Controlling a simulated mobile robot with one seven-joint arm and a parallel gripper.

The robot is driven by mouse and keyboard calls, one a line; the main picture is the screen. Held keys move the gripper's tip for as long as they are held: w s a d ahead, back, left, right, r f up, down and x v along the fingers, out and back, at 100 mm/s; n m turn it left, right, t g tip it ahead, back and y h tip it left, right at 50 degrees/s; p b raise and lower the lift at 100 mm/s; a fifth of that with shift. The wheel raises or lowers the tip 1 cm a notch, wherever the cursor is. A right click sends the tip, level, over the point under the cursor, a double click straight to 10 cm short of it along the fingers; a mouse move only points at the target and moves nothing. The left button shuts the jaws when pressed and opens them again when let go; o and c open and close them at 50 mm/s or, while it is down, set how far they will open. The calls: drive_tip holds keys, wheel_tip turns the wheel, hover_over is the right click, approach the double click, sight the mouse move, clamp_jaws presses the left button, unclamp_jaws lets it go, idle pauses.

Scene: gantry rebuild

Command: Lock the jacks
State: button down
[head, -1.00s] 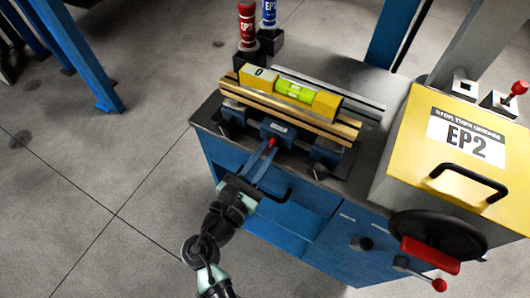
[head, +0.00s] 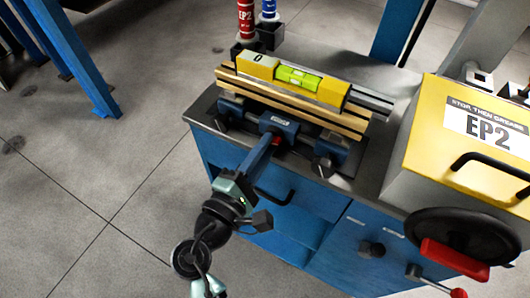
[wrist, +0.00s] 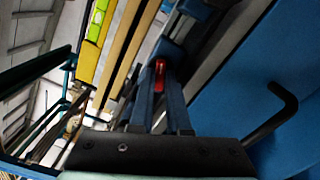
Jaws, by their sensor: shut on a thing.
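A row of blue jacks sits along the bench front under a wood-edged rail: a left jack (head: 231,107), a middle jack (head: 280,124) and a right jack (head: 331,151). My gripper (head: 267,147) reaches up to the front of the middle jack. In the wrist view, my gripper (wrist: 160,76) is shut on a red-tipped lever (wrist: 159,76), which shows between the two blue fingers. In the head view the fingers hide most of the lever. Small dark parts hang at the left and right jacks.
A yellow spirit level (head: 297,79) lies on the rail (head: 290,98). Red (head: 246,20) and blue (head: 269,8) tubes stand behind. A yellow EP2 housing (head: 450,165) with a black handwheel (head: 462,235) is at right. A black handle (wrist: 275,122) juts out beside my gripper.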

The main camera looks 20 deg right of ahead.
drive_tip(key=m+b, duration=0.3)
drive_tip(key=m, duration=0.1)
drive_tip(key=shift+m, duration=0.4)
idle(0.4)
drive_tip(key=c, duration=0.9)
unclamp_jaws()
drive_tip(key=v, duration=1.3)
drive_tip(key=shift+b, duration=0.35)
